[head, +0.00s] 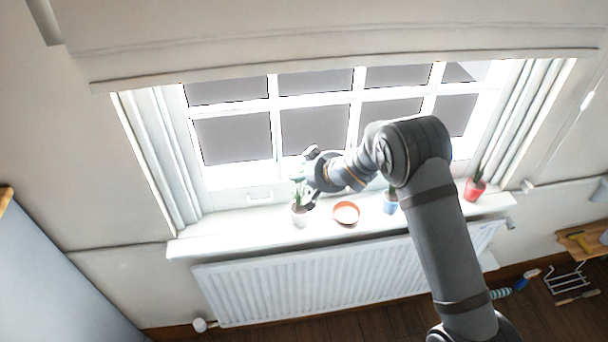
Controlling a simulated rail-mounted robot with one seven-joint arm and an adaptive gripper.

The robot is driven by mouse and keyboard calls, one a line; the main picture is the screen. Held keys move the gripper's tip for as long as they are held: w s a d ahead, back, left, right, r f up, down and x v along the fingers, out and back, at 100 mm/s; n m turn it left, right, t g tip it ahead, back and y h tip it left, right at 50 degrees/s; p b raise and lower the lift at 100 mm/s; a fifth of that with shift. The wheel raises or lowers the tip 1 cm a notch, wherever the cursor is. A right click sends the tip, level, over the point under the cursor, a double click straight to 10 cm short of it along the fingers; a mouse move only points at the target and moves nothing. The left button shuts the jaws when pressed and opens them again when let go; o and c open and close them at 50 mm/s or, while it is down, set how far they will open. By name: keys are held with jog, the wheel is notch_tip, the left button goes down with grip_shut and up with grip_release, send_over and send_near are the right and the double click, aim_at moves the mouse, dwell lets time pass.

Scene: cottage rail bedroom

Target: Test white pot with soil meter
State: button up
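The white pot (300,218) stands upright on the windowsill at the left, with a small green plant in it. My gripper (306,178) is just above and beside this pot, reaching in from the right. A small pale greenish thing (296,174) shows at the fingers, above the pot. It may be the soil meter, but it is too small and washed out by window light to be sure. I cannot tell whether the fingers are closed on it or whether anything touches the soil.
An orange-brown dish (346,212) sits right of the white pot. A blue pot (390,205) is partly hidden by my arm. A red pot (474,190) with a plant stands at the sill's (240,229) right end. A radiator (310,282) is below; a wooden shelf (582,243) holds tools at right.

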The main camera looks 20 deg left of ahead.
jog(key=shift+p, duration=0.35)
notch_tip(320, 180, down, 6)
jog(key=b, duration=0.5)
jog(key=shift+s+f+b, duration=0.1)
jog(key=shift+f+b, duration=1.45)
dwell(1.6)
jog(key=o, duration=1.3)
jog(key=shift+d, duration=0.1)
jog(key=v, duration=1.2)
jog(key=shift+f, duration=0.1)
